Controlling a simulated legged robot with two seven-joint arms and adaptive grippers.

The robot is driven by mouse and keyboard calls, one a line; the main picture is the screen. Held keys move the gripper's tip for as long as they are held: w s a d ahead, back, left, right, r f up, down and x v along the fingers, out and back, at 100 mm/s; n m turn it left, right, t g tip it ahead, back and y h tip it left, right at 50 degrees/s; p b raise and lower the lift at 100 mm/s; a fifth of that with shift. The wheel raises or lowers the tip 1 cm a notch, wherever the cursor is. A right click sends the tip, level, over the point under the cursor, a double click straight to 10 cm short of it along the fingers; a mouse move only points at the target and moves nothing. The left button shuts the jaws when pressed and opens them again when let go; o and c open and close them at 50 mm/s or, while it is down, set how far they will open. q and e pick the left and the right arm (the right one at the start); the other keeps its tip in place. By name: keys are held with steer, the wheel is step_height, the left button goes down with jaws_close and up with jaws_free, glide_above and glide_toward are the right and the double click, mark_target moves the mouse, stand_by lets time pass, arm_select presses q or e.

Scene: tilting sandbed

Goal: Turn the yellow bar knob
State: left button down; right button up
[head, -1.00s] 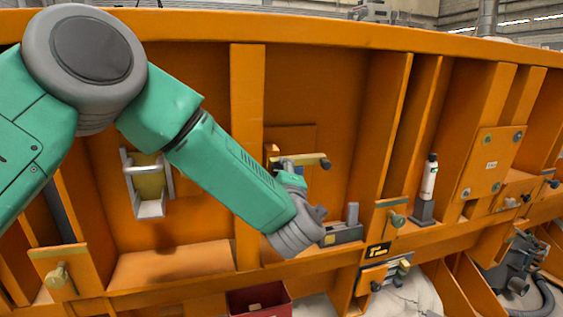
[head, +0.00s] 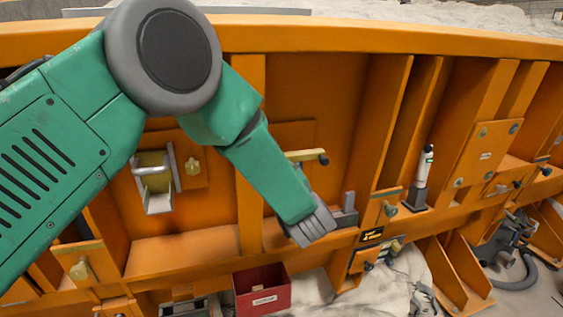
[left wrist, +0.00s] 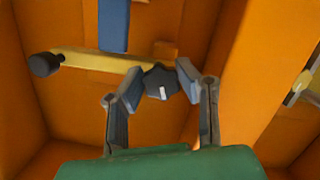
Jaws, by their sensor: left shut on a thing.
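The yellow bar knob (head: 305,155) is on the orange panel in the head view, with a dark ball at its right end. My forearm hides the rest of it. In the left wrist view the yellow bar (left wrist: 95,61) runs nearly level, with its dark ball at the left. My left gripper (left wrist: 158,80) has its two fingers around a dark lobed piece in front of the bar's right part, shut on it. My right gripper is not in view.
Orange ribs divide the panel. A metal bracket (head: 155,185) is at the left, a white bottle (head: 424,165) at the right, and a red box (head: 262,289) below. A small yellow knob (head: 81,270) is at the lower left. An orange rib (left wrist: 240,60) stands close right of the gripper.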

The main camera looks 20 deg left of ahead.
arm_select(q)
steer(key=shift+s+d+f+m+p, duration=0.1)
steer(key=shift+s+f+m+p, duration=0.05)
steer(key=shift+f+m+p, duration=0.55)
steer(key=shift+r, duration=0.2)
steer(key=c, duration=1.4)
jaws_free()
steer(key=shift+w+r+g, duration=0.1)
steer(key=shift+w+g, duration=0.1)
steer(key=shift+g, duration=0.1)
steer(key=v, duration=1.2)
steer(key=shift+d+f, duration=0.2)
steer(key=shift+w, duration=0.1)
